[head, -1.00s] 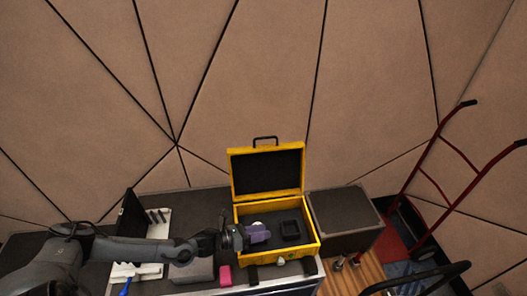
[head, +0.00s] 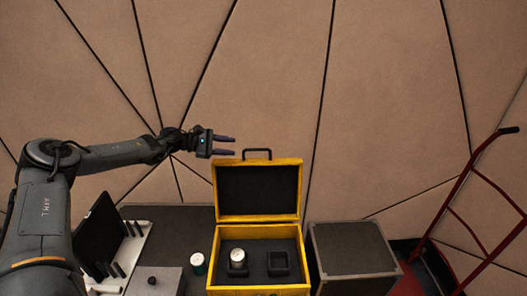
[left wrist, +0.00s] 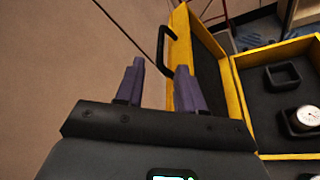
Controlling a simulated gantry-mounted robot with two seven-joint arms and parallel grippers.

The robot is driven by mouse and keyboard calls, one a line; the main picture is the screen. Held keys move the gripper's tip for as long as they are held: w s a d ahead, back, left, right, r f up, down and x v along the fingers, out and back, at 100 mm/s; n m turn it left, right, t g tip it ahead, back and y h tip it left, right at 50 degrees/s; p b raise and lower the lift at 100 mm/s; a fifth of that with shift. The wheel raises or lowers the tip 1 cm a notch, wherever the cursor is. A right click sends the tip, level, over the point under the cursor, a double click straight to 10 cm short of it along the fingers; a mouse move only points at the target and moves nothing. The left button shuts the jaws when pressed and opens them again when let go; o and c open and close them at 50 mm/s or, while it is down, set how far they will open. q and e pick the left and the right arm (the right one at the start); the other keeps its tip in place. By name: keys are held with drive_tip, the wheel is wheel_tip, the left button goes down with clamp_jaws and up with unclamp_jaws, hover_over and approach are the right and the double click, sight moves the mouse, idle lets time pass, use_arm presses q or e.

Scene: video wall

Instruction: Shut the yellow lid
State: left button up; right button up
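The yellow lid (head: 258,219) stands open and roughly upright at the back of the yellow case (head: 222,262). A black handle (head: 257,150) is on its top edge. In the left wrist view the lid (left wrist: 181,25) shows edge-on, with the open case (left wrist: 245,68) to its right. My left gripper (head: 234,145) is open and empty, just left of the lid's top edge and handle in the head view. Its purple fingers (left wrist: 160,85) are apart in the left wrist view, with one close to the lid. My right gripper is not in view.
A round white-faced item (head: 237,256) sits in one foam slot of the case, beside an empty square slot (head: 278,264). Another white-topped round item (head: 198,264) stands left of the case. A dark box (head: 350,248) stands right; a red hand truck (head: 462,195) is farther right.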

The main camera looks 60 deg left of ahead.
sight(254, 150)
use_arm(q)
drive_tip(key=x, duration=0.7)
drive_tip(key=shift+w+d+f+p, duration=0.1)
drive_tip(key=shift+w+d+p, duration=0.05)
drive_tip(key=shift+w+p, duration=0.25)
drive_tip(key=shift+x, duration=1.2)
drive_tip(key=shift+s+f, duration=0.1)
drive_tip(key=shift+f, duration=0.05)
clamp_jaws()
